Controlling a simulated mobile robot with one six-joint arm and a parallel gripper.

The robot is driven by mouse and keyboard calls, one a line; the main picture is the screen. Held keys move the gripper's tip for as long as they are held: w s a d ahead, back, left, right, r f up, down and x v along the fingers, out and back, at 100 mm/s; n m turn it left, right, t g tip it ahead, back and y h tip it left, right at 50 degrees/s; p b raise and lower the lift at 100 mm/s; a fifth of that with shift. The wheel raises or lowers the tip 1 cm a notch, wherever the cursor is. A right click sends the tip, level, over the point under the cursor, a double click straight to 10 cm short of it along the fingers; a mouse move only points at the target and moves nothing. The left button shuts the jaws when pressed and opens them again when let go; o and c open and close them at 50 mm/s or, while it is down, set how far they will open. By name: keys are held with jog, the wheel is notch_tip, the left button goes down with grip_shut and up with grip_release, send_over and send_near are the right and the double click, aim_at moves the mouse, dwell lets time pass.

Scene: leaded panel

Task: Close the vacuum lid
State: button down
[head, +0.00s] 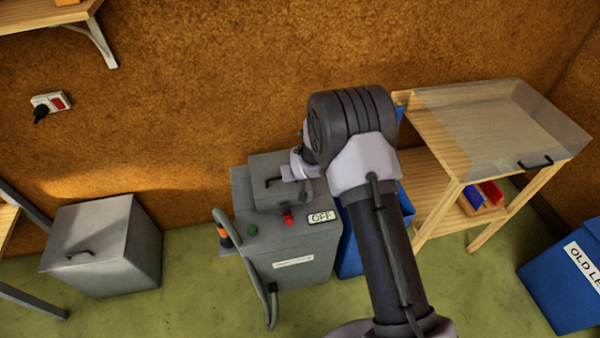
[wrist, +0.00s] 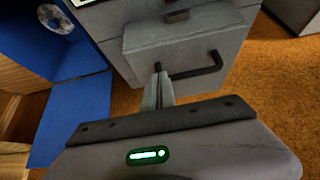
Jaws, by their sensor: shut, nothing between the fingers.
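The vacuum (head: 290,245) is a grey box on the floor with an OFF label, a red switch and a green button. Its grey lid (head: 262,165) is at the back of the top, with a black handle; I cannot tell whether it lies fully flush. In the wrist view the lid (wrist: 215,42) carries the bent black handle (wrist: 200,70). My gripper (wrist: 160,78) is shut and empty, its fingertips right by the handle's left end; I cannot tell whether they touch.
A grey bin (head: 105,245) with a handled lid stands left. A wooden bench (head: 440,185) with a clear cover is at right. A blue bin (head: 570,285) is at the lower right. A hose (head: 270,290) hangs at the vacuum's front. Green floor between the bin and vacuum is clear.

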jog(key=shift+s+d+f, duration=0.1)
jog(key=shift+s+f, duration=0.5)
jog(key=shift+f, duration=0.1)
jog(key=r, duration=0.1)
jog(key=w+r+p, duration=0.1)
jog(key=r+p, duration=0.1)
jog(key=r, duration=0.1)
jog(key=shift+w+r, duration=0.1)
jog(key=shift+w, duration=0.3)
jog(key=s+d, duration=0.2)
jog(key=s, duration=0.8)
jog(key=s+d+r+m, duration=0.25)
jog(key=s+r, duration=0.25)
jog(key=r, duration=0.8)
jog(key=s+d+r+m, duration=0.2)
jog(key=s+d+r, duration=0.15)
jog(key=r, duration=0.85)
jog(key=s+r+m, duration=0.1)
jog(key=s+r, duration=0.3)
jog(key=s, duration=0.6)
jog(key=s+r+m, duration=0.1)
jog(key=s+r, duration=0.3)
jog(key=s, duration=0.6)
jog(key=shift+d+y, duration=0.15)
jog(key=shift+y, duration=0.25)
jog(key=shift+r, duration=0.1)
